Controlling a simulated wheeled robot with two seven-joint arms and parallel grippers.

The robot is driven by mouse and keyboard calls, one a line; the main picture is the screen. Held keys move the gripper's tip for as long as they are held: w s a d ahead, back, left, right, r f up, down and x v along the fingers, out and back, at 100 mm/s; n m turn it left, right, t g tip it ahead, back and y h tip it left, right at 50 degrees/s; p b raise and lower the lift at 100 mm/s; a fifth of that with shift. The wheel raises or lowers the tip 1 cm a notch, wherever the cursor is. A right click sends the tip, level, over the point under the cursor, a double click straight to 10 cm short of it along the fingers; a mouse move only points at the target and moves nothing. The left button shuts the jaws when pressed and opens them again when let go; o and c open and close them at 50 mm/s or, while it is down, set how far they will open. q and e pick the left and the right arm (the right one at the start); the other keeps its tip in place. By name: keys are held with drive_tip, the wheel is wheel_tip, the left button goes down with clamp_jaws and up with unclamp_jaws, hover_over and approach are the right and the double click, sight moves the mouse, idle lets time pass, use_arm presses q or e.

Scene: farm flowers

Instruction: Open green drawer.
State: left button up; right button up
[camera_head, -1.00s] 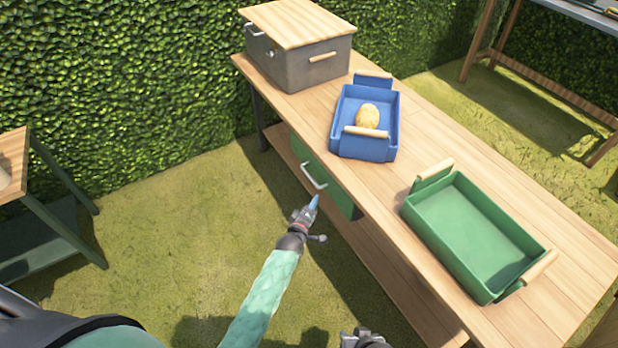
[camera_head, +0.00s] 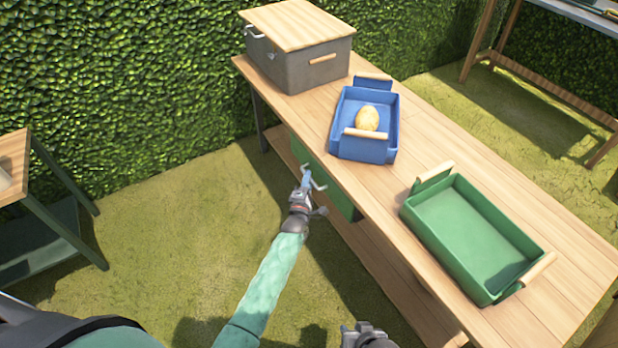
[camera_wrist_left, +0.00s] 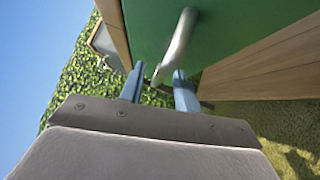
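The green drawer (camera_head: 342,201) sits under the wooden table top and looks shut. Its pale metal handle (camera_head: 319,184) is partly hidden by my left gripper (camera_head: 307,172) in the head view. In the left wrist view, the green drawer front (camera_wrist_left: 240,35) fills the upper right. The curved handle (camera_wrist_left: 178,42) hangs down just ahead of my left gripper (camera_wrist_left: 159,85), its lower end appearing between the two blue fingers. The fingers are apart; I cannot tell whether either touches the handle. My right gripper (camera_head: 362,338) is at the bottom edge of the head view, its fingers unclear.
The wooden table (camera_head: 420,160) carries a grey box (camera_head: 300,65), a blue crate (camera_head: 365,148) with a yellowish oval object (camera_head: 368,118), and a green crate (camera_head: 470,270). A lower shelf (camera_head: 390,275) runs beneath. Open grass (camera_head: 180,240) lies to the left.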

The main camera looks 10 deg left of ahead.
use_arm(q)
drive_tip(key=shift+w, duration=0.65)
use_arm(e)
drive_tip(key=shift+s+r, duration=0.1)
drive_tip(key=shift+r, duration=0.15)
use_arm(q)
drive_tip(key=shift+r, duration=0.1)
drive_tip(key=shift+c, duration=0.4)
clamp_jaws()
